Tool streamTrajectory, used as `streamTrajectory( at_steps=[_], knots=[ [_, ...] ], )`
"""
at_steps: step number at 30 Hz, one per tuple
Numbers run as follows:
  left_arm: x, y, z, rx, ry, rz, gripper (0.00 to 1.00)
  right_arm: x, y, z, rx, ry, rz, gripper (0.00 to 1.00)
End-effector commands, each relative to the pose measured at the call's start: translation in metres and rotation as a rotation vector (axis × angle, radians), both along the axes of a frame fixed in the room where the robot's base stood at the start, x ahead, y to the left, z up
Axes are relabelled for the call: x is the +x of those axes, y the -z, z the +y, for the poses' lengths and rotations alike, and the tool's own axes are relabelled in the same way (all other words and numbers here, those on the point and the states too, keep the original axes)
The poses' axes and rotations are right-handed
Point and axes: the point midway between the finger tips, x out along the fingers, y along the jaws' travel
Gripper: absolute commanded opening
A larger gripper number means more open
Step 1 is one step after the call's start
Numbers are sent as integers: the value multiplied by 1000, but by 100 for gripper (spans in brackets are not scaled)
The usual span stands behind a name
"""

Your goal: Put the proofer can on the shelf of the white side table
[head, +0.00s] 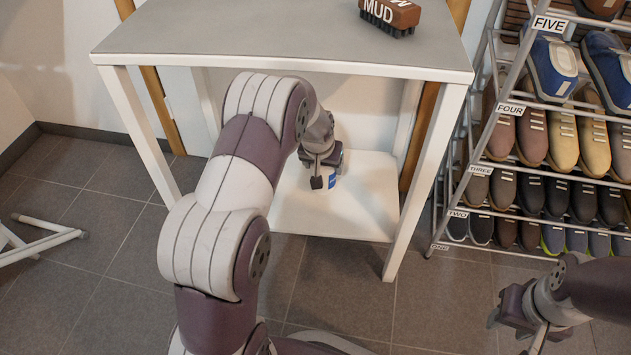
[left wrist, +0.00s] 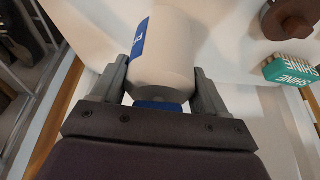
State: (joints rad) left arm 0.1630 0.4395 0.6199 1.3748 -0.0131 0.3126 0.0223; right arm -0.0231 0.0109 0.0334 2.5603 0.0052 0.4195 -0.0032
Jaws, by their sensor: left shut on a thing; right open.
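The white side table (head: 290,62) has a grey top and a low white shelf (head: 350,205). My left gripper (head: 323,176) is under the tabletop, over the shelf. It is shut on the proofer can (left wrist: 166,52), a white can with a blue label and blue cap, held between both fingers in the left wrist view. In the head view only a small part of the can (head: 332,181) shows below the gripper. I cannot tell whether its base touches the shelf. My right gripper (head: 527,330) is open and empty at the lower right, away from the table.
A brown MUD brush (head: 390,14) lies on the tabletop. A green SHINE brush (left wrist: 290,70) and a brown round object (left wrist: 290,18) are near the can in the left wrist view. A shoe rack (head: 515,110) stands right of the table. The front right of the shelf looks clear.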

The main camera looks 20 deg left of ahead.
Motion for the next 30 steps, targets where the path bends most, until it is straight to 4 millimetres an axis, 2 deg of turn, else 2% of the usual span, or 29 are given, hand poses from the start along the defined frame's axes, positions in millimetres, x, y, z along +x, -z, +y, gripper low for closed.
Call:
streamTrajectory(
  at_steps=[1, 4, 7, 12, 14, 15, 23, 24, 25, 26, 30],
  knots=[
    [4, 12, 9, 1, -2, -3, 30, 0, 14, 0, 0, 0, 0, 43],
    [8, 15, 20, 1, -1, -3, 30, 0, 18, 0, 0, 0, 0, 43],
    [9, 25, 22, 1, 2, -2, 30, 0, 27, 0, 0, 0, -1, 43],
    [9, 57, 21, 1, 2, -2, 30, 0, 58, 0, 0, 0, -1, 43],
    [9, 56, 21, 1, 2, -3, 30, 0, 56, 0, 0, 0, 0, 43],
    [9, 53, 21, 1, 2, -3, 23, 0, 53, 0, 0, 0, 0, 43],
    [8, 55, 21, 1, 2, -1, 23, 0, 52, 0, 0, 0, -1, 43],
    [8, 55, 21, 1, 2, 0, 87, 0, 52, 0, 0, 0, -1, 43],
    [8, 55, 21, 1, 2, 0, 96, 0, 52, 0, 0, 0, -1, 43],
    [8, 55, 21, 1, 2, 0, 99, 0, 52, 0, 0, 0, -1, 43],
    [8, 55, 21, 1, 2, 0, 99, 0, 52, 0, 0, 0, -1, 43]
  ],
)
